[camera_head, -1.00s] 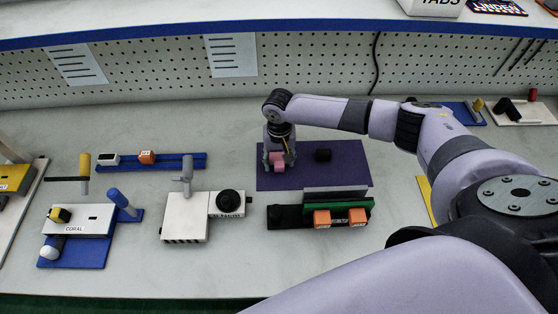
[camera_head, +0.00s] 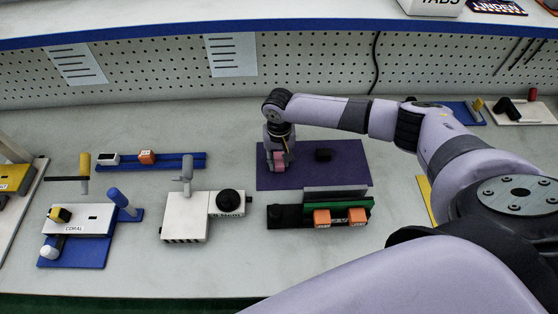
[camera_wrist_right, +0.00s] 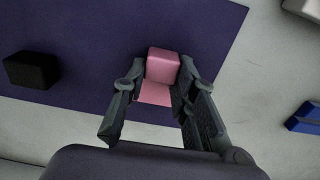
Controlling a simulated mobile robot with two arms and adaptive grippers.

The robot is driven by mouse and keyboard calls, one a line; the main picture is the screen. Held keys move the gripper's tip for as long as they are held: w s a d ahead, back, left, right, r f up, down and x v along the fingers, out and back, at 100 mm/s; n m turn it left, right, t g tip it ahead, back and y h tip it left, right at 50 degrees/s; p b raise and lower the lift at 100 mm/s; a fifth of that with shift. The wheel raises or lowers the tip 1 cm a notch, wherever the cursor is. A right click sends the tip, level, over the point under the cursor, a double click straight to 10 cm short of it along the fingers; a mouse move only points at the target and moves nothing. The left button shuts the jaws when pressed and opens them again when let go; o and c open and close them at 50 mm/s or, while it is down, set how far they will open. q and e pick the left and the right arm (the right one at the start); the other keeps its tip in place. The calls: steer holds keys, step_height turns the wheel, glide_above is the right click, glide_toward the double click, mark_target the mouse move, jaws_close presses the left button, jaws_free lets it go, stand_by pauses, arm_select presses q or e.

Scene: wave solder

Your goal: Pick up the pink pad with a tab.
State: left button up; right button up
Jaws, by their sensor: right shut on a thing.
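The pink pad with a tab (camera_head: 281,159) is on the purple mat (camera_head: 330,177), near its left end. In the right wrist view the pink pad (camera_wrist_right: 163,66) shows a block-like upper part and a flatter pink part between the fingers. My right gripper (camera_head: 277,162) points down over the pad and is shut on it; in the wrist view its fingers (camera_wrist_right: 155,88) stand on either side of the pink piece. The fingers partly hide the pad in the head view. I cannot tell whether the pad touches the mat. My left gripper is not in view.
A black block (camera_head: 323,155) sits on the mat to the right of the gripper. A black fixture with a green strip and orange blocks (camera_head: 322,218) stands in front of the mat. A white device with a black knob (camera_head: 185,218) is at left.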

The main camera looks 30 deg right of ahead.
mark_target(279, 161)
step_height(279, 161, up, 20)
steer(key=b, duration=0.2)
stand_by(0.4)
stand_by(0.6)
